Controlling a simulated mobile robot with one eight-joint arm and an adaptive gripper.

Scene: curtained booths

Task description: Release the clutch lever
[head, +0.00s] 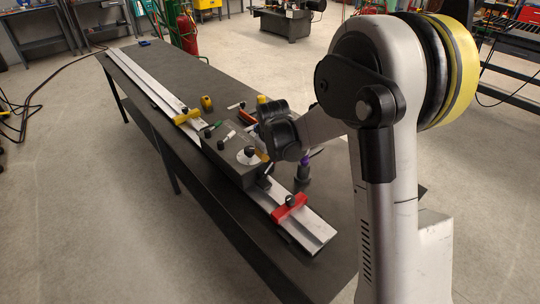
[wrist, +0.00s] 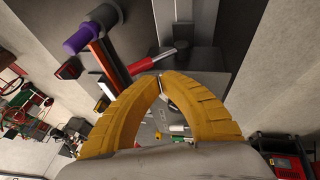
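A dark carriage (head: 232,155) with several small levers and knobs sits on the long metal rail. A green-handled lever (head: 214,125) and a white-handled lever (head: 229,136) show on its top; I cannot tell which is the clutch lever. My gripper (head: 262,155) is low over the carriage's right end, partly hidden by my arm. In the wrist view, the yellow fingers of my gripper (wrist: 161,79) curve together and their tips appear to meet, with nothing clearly held. A red-handled lever with a pale end (wrist: 152,60) lies just beyond the tips.
The dark table (head: 155,70) carries the rail (head: 150,85). A yellow clamp (head: 187,117) and a red clamp (head: 290,207) sit on the rail. A purple-topped post (head: 304,167) stands beside the carriage; its purple top (wrist: 83,36) shows in the wrist view. Floor at left is mostly open.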

